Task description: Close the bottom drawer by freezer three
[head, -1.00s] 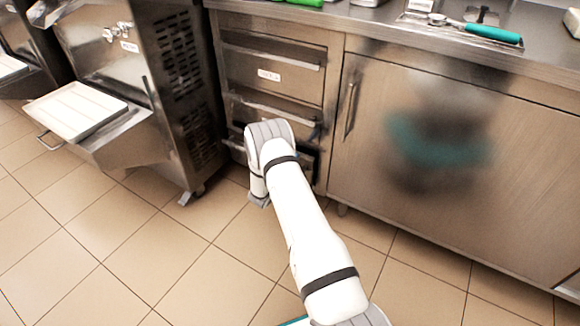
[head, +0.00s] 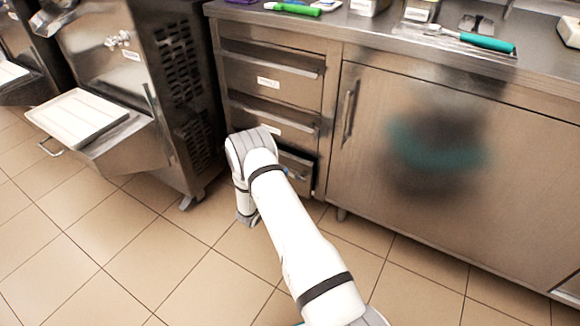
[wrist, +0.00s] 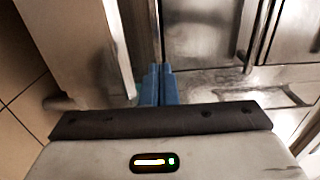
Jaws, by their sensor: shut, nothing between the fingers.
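The bottom drawer (head: 297,174) is the lowest of the steel drawers under the counter. A dark gap shows along its top edge, so it stands a little open. My arm hides its left part. My gripper is mostly hidden behind my arm in the head view, with a bit of blue showing at the drawer front. In the wrist view its blue fingers (wrist: 159,85) are together and empty, close to steel surfaces. I cannot tell whether they touch the drawer.
The middle drawer (head: 268,122) and top drawer (head: 268,78) look shut. A freezer (head: 160,70) with a white tray (head: 78,117) on its front shelf stands to the left. A cabinet door (head: 440,150) is to the right. The tiled floor (head: 130,250) in front is clear.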

